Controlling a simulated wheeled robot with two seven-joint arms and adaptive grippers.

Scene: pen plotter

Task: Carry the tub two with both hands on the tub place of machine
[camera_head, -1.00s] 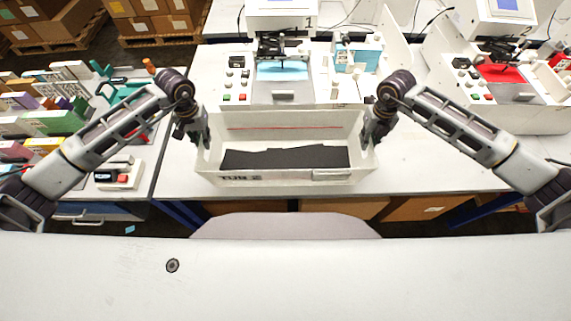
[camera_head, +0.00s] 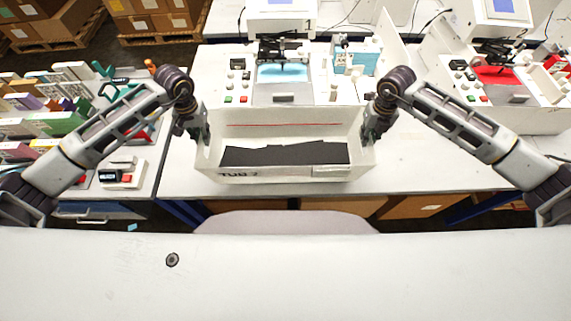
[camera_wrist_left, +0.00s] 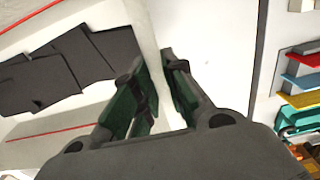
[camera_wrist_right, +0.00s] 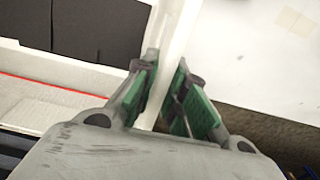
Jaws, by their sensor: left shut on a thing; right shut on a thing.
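The white tub two (camera_head: 235,176) is in front of me in the head view, over the table's front edge, with "TUB 2" on its front wall. Dark flat sheets (camera_head: 285,155) lie in it, and a red line runs along its inside back wall. My left gripper (camera_head: 201,138) is shut on the tub's left side wall, which also shows between the green pads in the left wrist view (camera_wrist_left: 158,95). My right gripper (camera_head: 369,133) is shut on the right side wall, seen between the pads in the right wrist view (camera_wrist_right: 168,90). I cannot tell if the tub touches the table.
Machine one (camera_head: 284,88) stands directly behind the tub, with buttons and a blue surface. Machine two (camera_head: 505,90) stands at the right. A rack of coloured boxes (camera_head: 50,120) is at the left. The white table (camera_head: 430,165) is clear right of the tub.

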